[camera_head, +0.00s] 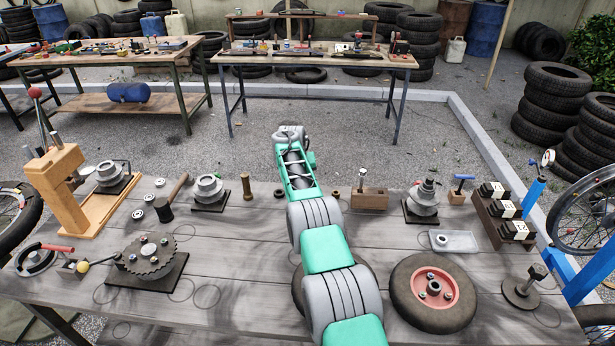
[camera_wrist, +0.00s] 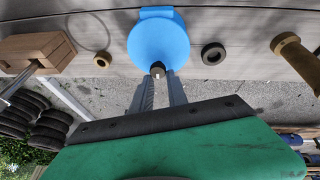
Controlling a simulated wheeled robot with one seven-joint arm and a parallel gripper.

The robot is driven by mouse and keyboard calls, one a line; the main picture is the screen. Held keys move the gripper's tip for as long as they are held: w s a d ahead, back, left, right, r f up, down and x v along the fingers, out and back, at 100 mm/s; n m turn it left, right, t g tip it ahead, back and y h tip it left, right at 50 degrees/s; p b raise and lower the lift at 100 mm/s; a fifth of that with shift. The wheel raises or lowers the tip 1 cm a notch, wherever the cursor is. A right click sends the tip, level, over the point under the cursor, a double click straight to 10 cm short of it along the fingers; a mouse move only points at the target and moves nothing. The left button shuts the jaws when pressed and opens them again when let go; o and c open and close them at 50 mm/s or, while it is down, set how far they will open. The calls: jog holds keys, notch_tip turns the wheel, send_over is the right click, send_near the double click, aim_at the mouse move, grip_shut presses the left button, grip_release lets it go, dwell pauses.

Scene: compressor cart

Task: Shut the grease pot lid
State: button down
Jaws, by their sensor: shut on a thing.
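In the wrist view the lid of the grease pot (camera_wrist: 159,38) is a round blue disc, seen face-on, with a blue hinge-like bar at its top edge. A small dark knob (camera_wrist: 157,67) sits at its lower edge. My gripper (camera_wrist: 158,76) has its two grey fingers at this knob and is shut on it. The pot's body does not show behind the lid, so I cannot tell how far the lid stands open. In the head view my green and grey arm covers the pot, the lid and the fingertips.
A wooden block (camera_head: 369,198) and a brass pin (camera_head: 247,186) stand on either side of my arm. A dark ring (camera_wrist: 213,54) lies close to the lid. A wheel with a red hub (camera_head: 405,300) lies at the front right.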

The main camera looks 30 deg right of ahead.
jog(key=c, duration=2.2)
grip_release()
jog(key=shift+w+d, duration=0.15)
jog(key=shift+d, duration=0.2)
jog(key=c, duration=1.9)
grip_release()
jog(key=shift+f, duration=0.2)
jog(key=o, duration=0.5)
jog(key=shift+s+a+f, duration=0.2)
jog(key=shift+f, duration=0.05)
jog(key=shift+o, duration=0.5)
jog(key=shift+a, duration=0.25)
jog(key=shift+r, duration=0.1)
jog(key=shift+d+r, duration=0.1)
jog(key=shift+d, duration=0.1)
jog(key=shift+r, duration=0.15)
jog(key=b+v, duration=0.1)
jog(key=v, duration=0.6)
jog(key=shift+r, duration=0.2)
jog(key=shift+a+r, duration=0.1)
